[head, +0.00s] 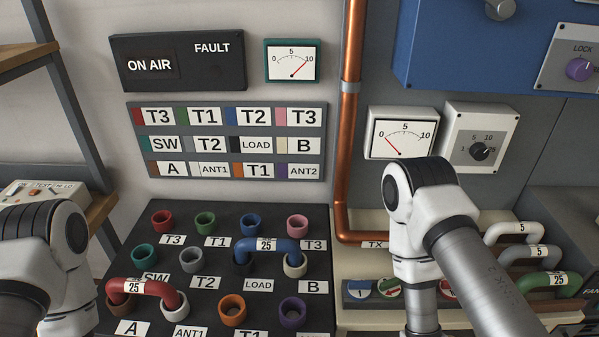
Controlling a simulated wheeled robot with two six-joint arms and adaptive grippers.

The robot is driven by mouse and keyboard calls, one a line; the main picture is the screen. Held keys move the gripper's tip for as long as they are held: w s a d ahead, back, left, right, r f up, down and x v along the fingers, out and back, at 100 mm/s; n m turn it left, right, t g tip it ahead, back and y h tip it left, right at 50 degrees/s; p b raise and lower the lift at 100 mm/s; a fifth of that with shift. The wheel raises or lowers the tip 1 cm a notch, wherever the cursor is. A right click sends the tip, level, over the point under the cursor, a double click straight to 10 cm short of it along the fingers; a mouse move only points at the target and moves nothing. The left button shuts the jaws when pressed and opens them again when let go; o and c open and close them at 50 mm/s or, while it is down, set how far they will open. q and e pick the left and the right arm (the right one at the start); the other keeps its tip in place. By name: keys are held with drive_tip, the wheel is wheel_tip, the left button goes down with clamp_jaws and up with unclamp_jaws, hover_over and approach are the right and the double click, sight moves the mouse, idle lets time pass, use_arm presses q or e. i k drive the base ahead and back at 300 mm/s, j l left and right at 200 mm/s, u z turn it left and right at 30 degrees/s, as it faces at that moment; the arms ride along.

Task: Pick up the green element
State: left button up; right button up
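The green element (530,286) is a curved green link with a white label reading 25. It lies at the lower right, in front of a grey link and a white link, each labelled 5. My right arm stands to its left, with its elbow in front of the copper pipe side of the rack; its gripper is below the frame edge. My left arm is at the lower left edge, and its gripper is not visible. Nothing covers most of the green element, though its left end is near my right forearm.
A black patch panel (330,237) with coloured sockets fills the lower middle. A blue link (283,245) and a red link (150,287) bridge sockets there. A vertical copper pipe (350,130) separates the panels. A cream ledge (375,225) lies behind my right arm.

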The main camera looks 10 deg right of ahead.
sight(389, 288)
drive_tip(key=k+z, duration=0.15)
drive_tip(key=z, duration=0.2)
drive_tip(key=k+l+z, duration=0.1)
drive_tip(key=z, duration=0.2)
drive_tip(key=k+l+z, duration=0.1)
drive_tip(key=z, duration=0.25)
